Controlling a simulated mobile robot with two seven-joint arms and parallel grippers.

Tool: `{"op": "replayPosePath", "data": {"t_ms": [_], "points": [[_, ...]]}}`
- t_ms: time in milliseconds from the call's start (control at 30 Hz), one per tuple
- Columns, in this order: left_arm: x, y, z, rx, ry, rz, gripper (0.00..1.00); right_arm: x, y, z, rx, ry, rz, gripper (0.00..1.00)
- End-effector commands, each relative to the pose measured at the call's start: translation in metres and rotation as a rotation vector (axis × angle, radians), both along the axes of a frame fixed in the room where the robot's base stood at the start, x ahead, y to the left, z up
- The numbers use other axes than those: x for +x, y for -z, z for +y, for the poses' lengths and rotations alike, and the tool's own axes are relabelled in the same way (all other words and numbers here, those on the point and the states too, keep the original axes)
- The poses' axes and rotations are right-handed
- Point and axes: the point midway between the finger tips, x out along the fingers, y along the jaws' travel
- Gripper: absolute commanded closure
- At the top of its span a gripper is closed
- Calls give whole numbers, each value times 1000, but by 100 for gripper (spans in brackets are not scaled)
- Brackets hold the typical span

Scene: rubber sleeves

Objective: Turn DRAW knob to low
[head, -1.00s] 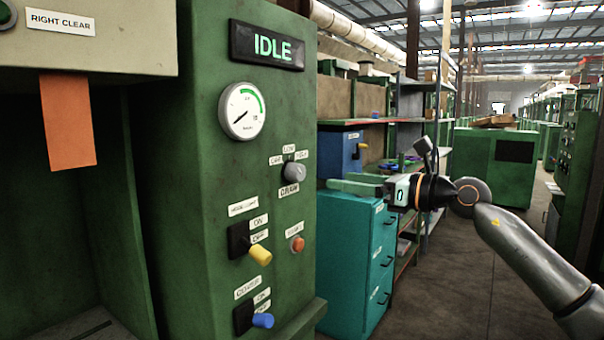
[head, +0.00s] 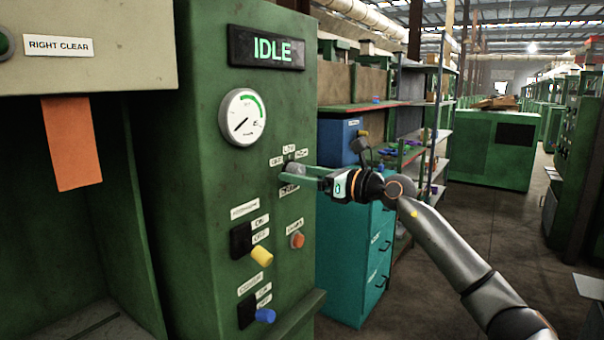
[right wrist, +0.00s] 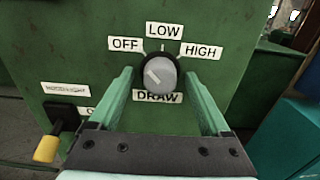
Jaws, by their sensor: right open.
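The DRAW knob (head: 294,169) is a grey round knob on the green machine panel. In the right wrist view the knob (right wrist: 160,73) has OFF, LOW and HIGH labels around its top and a DRAW label below. The fingers partly hide the knob's labels in the head view. My left gripper is not in view.
Below the knob are a yellow lever (head: 261,256), a blue lever (head: 265,316) and an orange button (head: 297,240). A gauge (head: 242,117) and an IDLE display (head: 266,48) are above. A teal cabinet (head: 345,260) stands right of the panel.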

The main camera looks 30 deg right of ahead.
Motion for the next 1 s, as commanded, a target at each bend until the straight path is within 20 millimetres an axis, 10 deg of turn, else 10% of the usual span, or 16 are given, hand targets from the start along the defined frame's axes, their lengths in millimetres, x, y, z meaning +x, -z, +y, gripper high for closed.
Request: {"op": "replayPosePath", "data": {"t_ms": [800,1000], "points": [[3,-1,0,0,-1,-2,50,0,0,0,1,0,0,100],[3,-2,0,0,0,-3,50,0,0,0,7,0,4,100]]}}
